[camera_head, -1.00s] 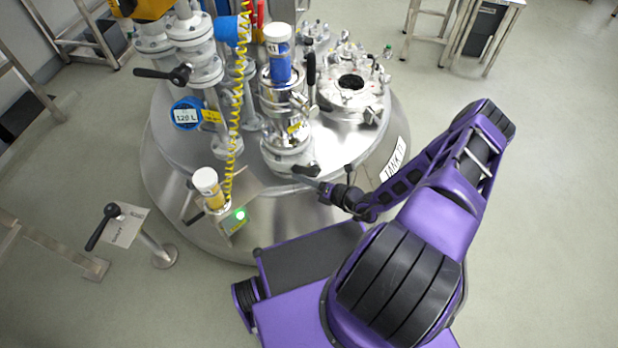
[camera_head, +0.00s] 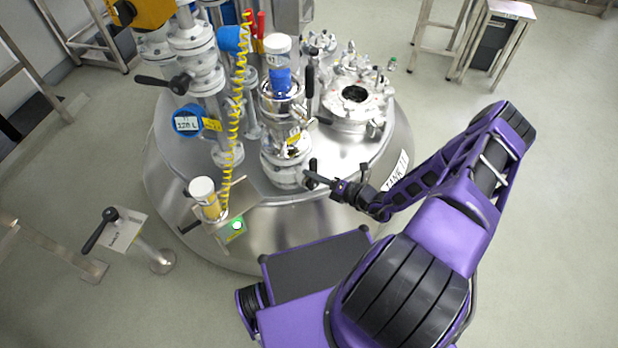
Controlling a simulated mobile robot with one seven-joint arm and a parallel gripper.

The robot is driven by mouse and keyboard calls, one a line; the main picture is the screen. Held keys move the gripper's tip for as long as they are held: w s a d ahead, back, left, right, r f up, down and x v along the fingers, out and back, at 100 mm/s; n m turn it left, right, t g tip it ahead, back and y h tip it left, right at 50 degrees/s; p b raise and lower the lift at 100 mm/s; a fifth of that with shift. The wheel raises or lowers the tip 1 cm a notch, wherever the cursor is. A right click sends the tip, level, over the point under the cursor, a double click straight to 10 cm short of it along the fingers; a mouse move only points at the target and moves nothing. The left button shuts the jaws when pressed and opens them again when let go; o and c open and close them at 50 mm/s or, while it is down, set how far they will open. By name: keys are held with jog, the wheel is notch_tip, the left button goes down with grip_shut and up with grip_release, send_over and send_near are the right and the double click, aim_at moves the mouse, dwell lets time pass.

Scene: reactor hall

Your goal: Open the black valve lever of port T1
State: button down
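The port column with a white cap and blue band (camera_head: 278,62) stands on the tank lid; its small cap label is too blurred to read surely as T1. A black lever (camera_head: 310,82) stands upright on the column's right side. Another black lever sits low at the column's foot, where my gripper (camera_head: 316,178) now is. The dark fingers and that low lever overlap in the picture. I cannot tell whether they touch, or whether the fingers are open or shut.
The round steel tank (camera_head: 275,235) fills the middle. To the left are a black-handled pipe valve (camera_head: 165,82), a blue gauge (camera_head: 188,122), a yellow coiled hose (camera_head: 238,110) and a post with a black handle (camera_head: 100,230). A flanged manhole (camera_head: 353,98) lies to the right.

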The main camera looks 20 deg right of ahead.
jog(key=shift+w+d+r, duration=0.2)
jog(key=shift+w+d, duration=0.05)
jog(key=shift+d, duration=0.3)
jog(key=shift+a, duration=0.15)
